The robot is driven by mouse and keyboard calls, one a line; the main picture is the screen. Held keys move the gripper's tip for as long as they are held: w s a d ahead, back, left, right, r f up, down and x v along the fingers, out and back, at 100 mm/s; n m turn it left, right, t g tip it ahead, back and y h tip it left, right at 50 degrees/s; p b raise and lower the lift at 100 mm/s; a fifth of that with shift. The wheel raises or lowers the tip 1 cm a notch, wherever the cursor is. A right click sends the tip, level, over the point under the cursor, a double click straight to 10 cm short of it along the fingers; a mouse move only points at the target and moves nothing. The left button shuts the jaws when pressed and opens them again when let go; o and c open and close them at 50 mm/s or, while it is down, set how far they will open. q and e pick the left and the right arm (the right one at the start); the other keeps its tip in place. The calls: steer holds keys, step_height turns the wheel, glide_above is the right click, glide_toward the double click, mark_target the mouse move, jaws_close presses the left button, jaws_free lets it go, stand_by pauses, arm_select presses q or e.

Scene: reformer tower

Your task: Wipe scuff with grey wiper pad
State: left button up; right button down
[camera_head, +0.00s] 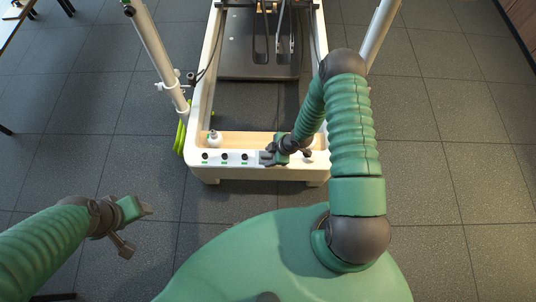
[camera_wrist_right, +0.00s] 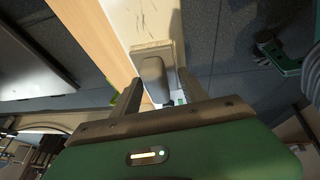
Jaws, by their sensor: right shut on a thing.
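My right gripper (camera_head: 269,156) is over the front end of the white reformer frame (camera_head: 225,170). In the right wrist view, my right gripper (camera_wrist_right: 160,82) is shut on the dark grey handle (camera_wrist_right: 153,70) of the wiper pad. Dark scuff streaks (camera_wrist_right: 148,18) show on that white surface just beyond the pad. My left gripper (camera_head: 137,228) is open and empty over the floor at the left.
A small white bottle (camera_head: 214,138) stands on the wooden strip (camera_head: 237,138) of the frame. Dark knobs (camera_head: 225,156) line the front face. Pale tower posts (camera_head: 160,65) rise at both sides. The tiled floor around is mostly clear.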

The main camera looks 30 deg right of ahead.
steer(key=shift+s+d, duration=0.55)
steer(key=shift+d, duration=0.35)
steer(key=shift+w+a, duration=0.45)
steer(key=shift+a, duration=0.25)
steer(key=shift+w+a, duration=0.4)
steer(key=shift+a, duration=0.3)
step_height(320, 180, up, 6)
steer(key=p, duration=0.5)
